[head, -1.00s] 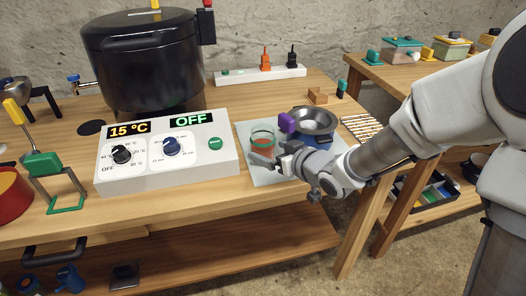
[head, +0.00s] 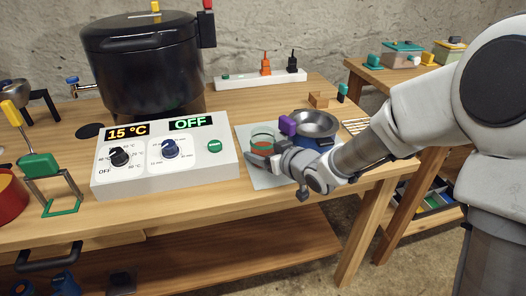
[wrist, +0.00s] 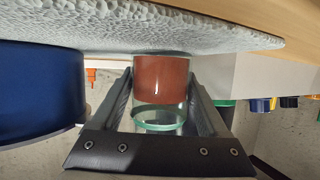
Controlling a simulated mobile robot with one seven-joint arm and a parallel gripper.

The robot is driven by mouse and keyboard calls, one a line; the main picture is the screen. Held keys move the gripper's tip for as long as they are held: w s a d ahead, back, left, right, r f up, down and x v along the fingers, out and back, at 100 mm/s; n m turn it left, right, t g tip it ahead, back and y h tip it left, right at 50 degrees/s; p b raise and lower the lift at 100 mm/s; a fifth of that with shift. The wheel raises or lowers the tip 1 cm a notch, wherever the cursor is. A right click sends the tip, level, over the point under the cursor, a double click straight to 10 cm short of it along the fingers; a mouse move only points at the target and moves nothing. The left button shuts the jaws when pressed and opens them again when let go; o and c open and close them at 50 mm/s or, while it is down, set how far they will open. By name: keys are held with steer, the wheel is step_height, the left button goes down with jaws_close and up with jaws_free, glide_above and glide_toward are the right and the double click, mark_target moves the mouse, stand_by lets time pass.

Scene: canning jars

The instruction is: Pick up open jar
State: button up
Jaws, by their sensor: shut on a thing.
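The open jar (head: 263,138) is a small clear glass with a red-brown filling. It stands on a pale mat (head: 262,178) on the wooden table, right of the control box. My gripper (head: 262,157) is low at the jar, reaching in from the right, and partly hides it. In the wrist view the jar (wrist: 161,80) sits between the two fingers of my gripper (wrist: 162,95), which are shut on its sides. That view shows the scene upside down, with the jar's open rim toward the bottom.
A metal funnel (head: 313,122) with a purple handle sits over a blue pot (head: 314,143), close to the right of the jar. The pot shows large in the wrist view (wrist: 40,90). The control box (head: 165,155) stands left, a black canner (head: 145,62) behind.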

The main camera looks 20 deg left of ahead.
steer(key=shift+c, duration=0.6)
steer(key=shift+r, duration=0.15)
step_height(320, 180, up, 18)
steer(key=p, duration=0.9)
steer(key=shift+p, duration=0.35)
steer(key=o, duration=1)
jaws_close()
steer(key=w+d+f+m+t+h, duration=0.1)
steer(key=w+d, duration=0.1)
steer(key=d, duration=0.2)
steer(key=w+d+f+m+t+h, duration=0.1)
steer(key=w+d+m+h, duration=0.1)
steer(key=d, duration=0.3)
steer(key=w+d+f+m+t+h, duration=0.1)
steer(key=w+d+f, duration=0.1)
steer(key=d, duration=0.3)
steer(key=shift+w+d+m, duration=0.15)
steer(key=shift+w+m, duration=0.25)
steer(key=w+d+f+m+t+h, duration=0.25)
steer(key=d+m+h, duration=0.3)
steer(key=d, duration=1.05)
step_height(320, 180, up, 12)
steer(key=p, duration=1.3)
steer(key=shift+s+d+r+h, duration=0.2)
steer(key=shift+s+d+h, duration=0.15)
steer(key=shift+s+d, duration=0.1)
